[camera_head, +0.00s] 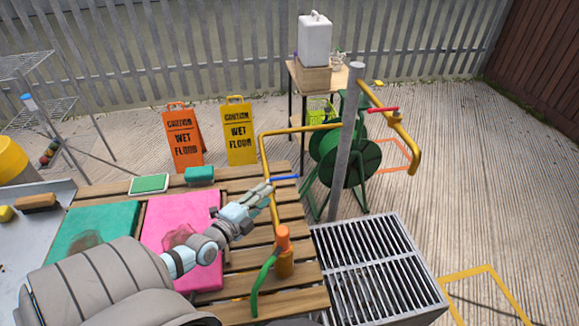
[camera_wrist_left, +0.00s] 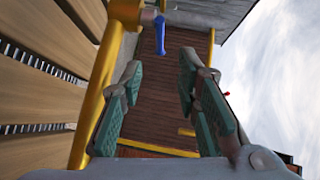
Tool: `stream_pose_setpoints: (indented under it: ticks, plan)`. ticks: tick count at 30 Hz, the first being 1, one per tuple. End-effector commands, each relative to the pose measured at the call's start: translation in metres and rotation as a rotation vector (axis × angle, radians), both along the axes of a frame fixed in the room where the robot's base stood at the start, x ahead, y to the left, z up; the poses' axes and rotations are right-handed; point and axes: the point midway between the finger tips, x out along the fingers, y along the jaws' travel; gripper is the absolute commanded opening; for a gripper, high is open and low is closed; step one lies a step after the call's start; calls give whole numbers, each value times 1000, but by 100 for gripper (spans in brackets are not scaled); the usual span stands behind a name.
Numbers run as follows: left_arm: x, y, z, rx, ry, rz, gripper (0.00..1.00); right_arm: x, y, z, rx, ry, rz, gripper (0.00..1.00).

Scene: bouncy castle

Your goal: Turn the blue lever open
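The blue lever (camera_head: 285,178) sticks out sideways from a yellow pipe (camera_head: 265,152) above the slatted wooden table. It also shows in the left wrist view (camera_wrist_left: 160,36), joined to a yellow fitting and seen beyond the fingertips. My left gripper (camera_head: 266,193) is just below and left of the lever in the head view. In the left wrist view its two green-padded fingers (camera_wrist_left: 160,88) are spread with nothing between them. The lever is near the fingers but does not look gripped. My right gripper is not in view.
A grey post (camera_head: 346,150) carries another yellow pipe with a red lever (camera_head: 383,109). An orange-topped fitting (camera_head: 283,245) with a green hose stands on the table (camera_head: 245,262). Pink (camera_head: 172,222) and green mats lie left. A metal grate (camera_head: 372,262) is at right.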

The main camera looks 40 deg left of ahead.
Motion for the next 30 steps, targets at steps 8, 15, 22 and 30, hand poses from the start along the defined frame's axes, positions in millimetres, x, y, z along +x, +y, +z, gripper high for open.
stream_pose_setpoints:
  ticks: [8,15,22,30]
  plan:
    - [72,9,-16,-2,-5,4,30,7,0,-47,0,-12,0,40]
    - [111,12,-19,-3,-2,2,30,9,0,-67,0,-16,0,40]
    - [118,11,-16,-2,0,-2,30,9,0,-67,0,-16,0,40]
    - [118,11,-16,-1,1,-1,6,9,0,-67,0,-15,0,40]
